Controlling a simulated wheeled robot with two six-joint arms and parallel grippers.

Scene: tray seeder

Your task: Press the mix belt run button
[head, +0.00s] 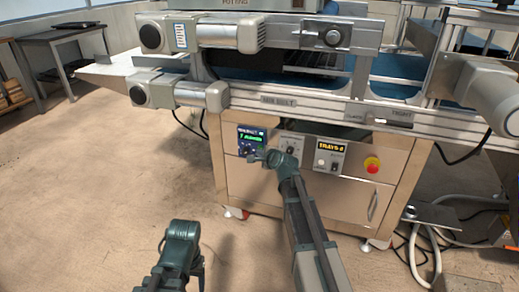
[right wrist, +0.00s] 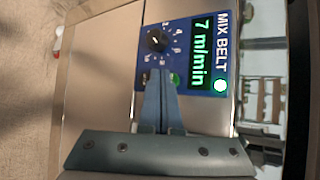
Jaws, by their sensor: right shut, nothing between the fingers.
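The blue mix belt panel (head: 259,134) is on the front of the machine's steel cabinet. It shows sideways in the right wrist view (right wrist: 185,22), with a black dial (right wrist: 157,41), a green "7 m/min" display (right wrist: 201,52) and a lit green lamp (right wrist: 221,86). A green button (right wrist: 175,80) sits below the dial's row, beside my fingertips. My right gripper (head: 251,158) is shut and empty, its tips (right wrist: 159,74) at the panel's lower part. I cannot tell whether they touch it. A small part left of the tips is mostly hidden. My left arm's end (head: 180,240) is low, its fingers unclear.
The conveyor rail (head: 300,105) runs above. Cables and hoses (head: 425,250) lie on the floor at right. Floor at left is clear.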

